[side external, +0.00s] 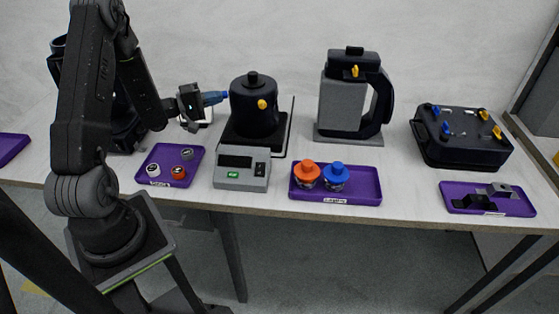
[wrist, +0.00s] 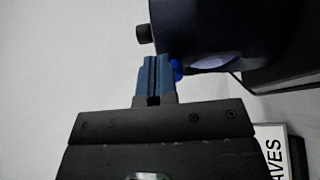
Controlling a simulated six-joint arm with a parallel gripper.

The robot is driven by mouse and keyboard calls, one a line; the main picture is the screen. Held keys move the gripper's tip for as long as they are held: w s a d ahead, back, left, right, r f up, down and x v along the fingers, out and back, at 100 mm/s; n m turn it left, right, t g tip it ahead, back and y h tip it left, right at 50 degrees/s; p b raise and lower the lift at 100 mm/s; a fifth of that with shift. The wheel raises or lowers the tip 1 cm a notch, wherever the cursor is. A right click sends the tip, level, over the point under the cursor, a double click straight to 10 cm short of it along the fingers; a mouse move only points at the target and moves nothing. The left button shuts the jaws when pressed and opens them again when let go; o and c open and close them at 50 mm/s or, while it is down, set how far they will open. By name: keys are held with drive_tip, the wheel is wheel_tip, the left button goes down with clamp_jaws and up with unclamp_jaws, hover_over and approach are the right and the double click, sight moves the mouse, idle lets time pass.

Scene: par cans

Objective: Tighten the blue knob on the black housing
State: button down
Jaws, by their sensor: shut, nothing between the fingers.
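A black round housing (side external: 254,112) with a top knob stands on a dark platform. It carries a yellow knob (side external: 262,104) on its front. In the wrist view, the dark housing (wrist: 230,30) shows a blue knob (wrist: 177,69) on its side, partly hidden behind my fingertips. In the side view, this knob shows as a small bright blue spot (side external: 225,94) at the housing's left. My gripper (side external: 221,97) has blue fingers, shut and empty, pointing at the knob. In the wrist view, the fingertips (wrist: 154,60) are right beside it; I cannot tell whether they touch.
A grey scale (side external: 241,180) stands in front of the housing. A purple tray (side external: 360,194) holds orange- and blue-topped jars. A small purple tray (side external: 150,165) is at left. A grey and black jug (side external: 340,105), a black case (side external: 460,155) with blue and yellow knobs, and another tray (side external: 519,206) are right.

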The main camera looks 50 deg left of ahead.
drive_tip(key=shift+w+d+f+h, duration=0.15)
drive_tip(key=shift+w+f, duration=0.05)
drive_tip(key=shift+f, duration=0.25)
drive_tip(key=shift+w+d+f+h, duration=0.1)
drive_tip(key=shift+w+f+h, duration=0.05)
drive_tip(key=shift+f, duration=0.5)
drive_tip(key=shift+d, duration=0.15)
drive_tip(key=shift+s+d+f, duration=0.15)
drive_tip(key=shift+d, duration=0.05)
drive_tip(key=v, duration=0.6)
drive_tip(key=shift+r, duration=0.2)
drive_tip(key=shift+a, duration=0.1)
